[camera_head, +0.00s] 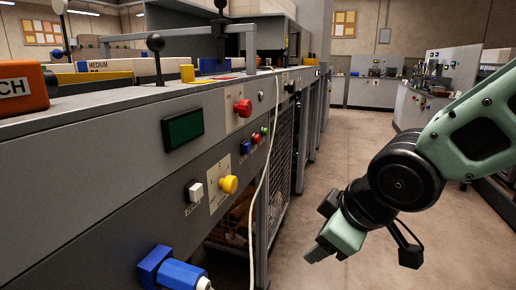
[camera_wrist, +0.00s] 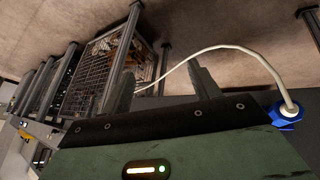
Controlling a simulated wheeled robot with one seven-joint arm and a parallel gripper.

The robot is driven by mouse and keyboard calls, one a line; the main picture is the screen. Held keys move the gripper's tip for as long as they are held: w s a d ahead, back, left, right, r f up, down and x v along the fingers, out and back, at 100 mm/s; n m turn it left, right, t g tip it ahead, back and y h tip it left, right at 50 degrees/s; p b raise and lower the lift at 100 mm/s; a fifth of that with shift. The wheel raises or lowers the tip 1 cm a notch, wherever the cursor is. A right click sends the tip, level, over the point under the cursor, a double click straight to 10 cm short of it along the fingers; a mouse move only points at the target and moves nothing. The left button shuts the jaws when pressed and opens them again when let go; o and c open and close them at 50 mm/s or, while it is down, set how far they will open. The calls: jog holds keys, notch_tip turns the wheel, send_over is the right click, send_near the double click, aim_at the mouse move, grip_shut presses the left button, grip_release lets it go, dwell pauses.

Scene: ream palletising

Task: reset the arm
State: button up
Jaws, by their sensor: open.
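My green and black arm reaches in from the right in the head view. My gripper (camera_head: 322,251) hangs over the aisle to the right of the grey machine (camera_head: 100,145), clear of its front panel. In the wrist view my gripper (camera_wrist: 161,82) shows two dark fingers standing apart, with nothing held between them. A white cable passes behind the fingers in that view.
The panel carries a red knob (camera_head: 243,108), a yellow knob (camera_head: 228,184) and a blue plug (camera_head: 180,274). A white cable (camera_head: 263,185) hangs down its front. A wire cage (camera_wrist: 108,66) stands under the machine. The aisle floor (camera_head: 345,155) is clear.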

jog(key=s+d+f+m+g+h, duration=0.1)
jog(key=s+f+m+g, duration=0.15)
jog(key=s, duration=0.55)
jog(key=s+d+f+m+g+h, duration=0.1)
jog(key=s+g, duration=0.2)
jog(key=s, duration=0.5)
notch_tip(320, 180, up, 20)
jog(key=p, duration=2)
jog(key=shift+s+d+h, duration=0.15)
jog(key=shift+d+h, duration=0.1)
jog(key=shift+h, duration=0.05)
